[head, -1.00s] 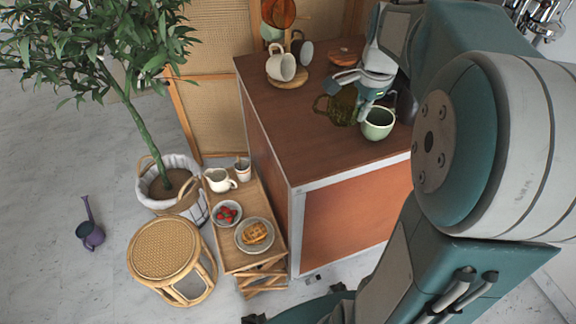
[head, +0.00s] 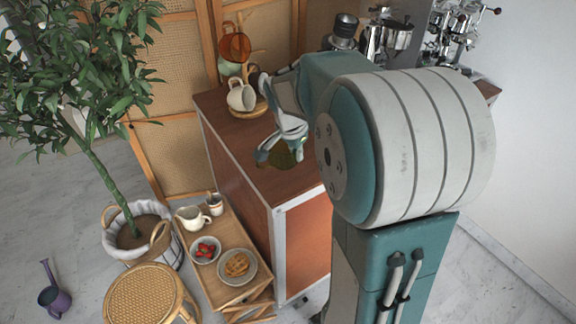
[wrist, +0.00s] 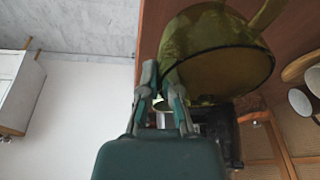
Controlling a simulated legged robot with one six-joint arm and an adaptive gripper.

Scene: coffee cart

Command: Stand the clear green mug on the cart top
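The clear green mug (head: 277,156) is over the near part of the brown cart top (head: 225,112) in the head view, partly hidden by my fingers. It fills the upper middle of the wrist view (wrist: 215,45), its dark rim facing my gripper and its handle at upper right. My gripper (head: 279,142) has its fingertips (wrist: 162,70) closed about the mug's wall at the rim. I cannot tell whether the mug's base touches the cart top or how far it tilts.
A low wooden side table (head: 205,275) with food stands left of the cart. My arm hides the cart's right side. Metal coffee equipment (head: 385,40) stands behind.

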